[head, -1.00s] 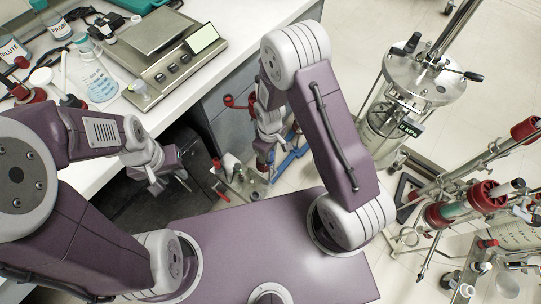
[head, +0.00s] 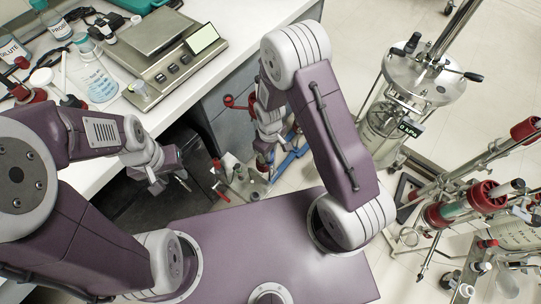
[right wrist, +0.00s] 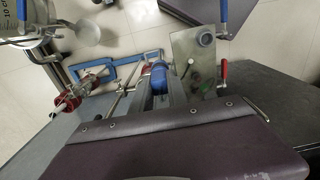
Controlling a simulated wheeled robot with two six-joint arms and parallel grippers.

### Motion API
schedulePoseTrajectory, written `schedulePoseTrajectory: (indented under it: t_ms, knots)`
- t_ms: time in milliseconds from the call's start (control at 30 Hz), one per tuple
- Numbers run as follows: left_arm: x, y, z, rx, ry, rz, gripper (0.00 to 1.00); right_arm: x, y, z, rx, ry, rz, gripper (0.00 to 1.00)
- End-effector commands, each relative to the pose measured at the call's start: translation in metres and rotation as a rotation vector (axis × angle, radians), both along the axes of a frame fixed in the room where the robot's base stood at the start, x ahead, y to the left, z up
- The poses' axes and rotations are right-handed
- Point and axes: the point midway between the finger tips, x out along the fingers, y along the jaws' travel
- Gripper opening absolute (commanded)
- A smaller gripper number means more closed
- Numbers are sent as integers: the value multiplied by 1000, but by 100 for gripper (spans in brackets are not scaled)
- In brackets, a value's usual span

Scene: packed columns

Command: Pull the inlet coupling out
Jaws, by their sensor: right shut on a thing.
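My right gripper (right wrist: 160,82) is shut on a blue piece with some red beside it (right wrist: 158,69), which seems to be the inlet coupling. The fingers hide much of it, and I cannot tell whether it is seated or free. In the head view my right gripper (head: 263,165) points down beside the bench, and its fingertips are hard to make out. My left gripper (head: 175,183) appears open and empty, hanging over the dark area left of my base, away from the coupling.
A metal plate (right wrist: 196,58) with a round dark knob lies right of my right gripper. A blue frame (right wrist: 125,72) and red clamps (right wrist: 65,102) stand to its left. The bench (head: 225,65) holds a balance (head: 172,58) and a flask (head: 98,82). A steel vessel (head: 395,110) stands at right.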

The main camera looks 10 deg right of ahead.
Motion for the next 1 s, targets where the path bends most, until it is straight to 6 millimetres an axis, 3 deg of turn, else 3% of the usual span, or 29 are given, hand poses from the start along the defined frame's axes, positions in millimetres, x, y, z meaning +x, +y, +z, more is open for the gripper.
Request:
schedulePoseTrajectory:
  t_ms: [800, 1000]
  knots:
    - [0, 0, 13, 0, 0, 0, 36, 0, 0, 12, 0, 0, 0, 0]
    - [0, 0, 23, 0, 0, 0, 36, 0, 0, 24, 1, -1, 0, 0]
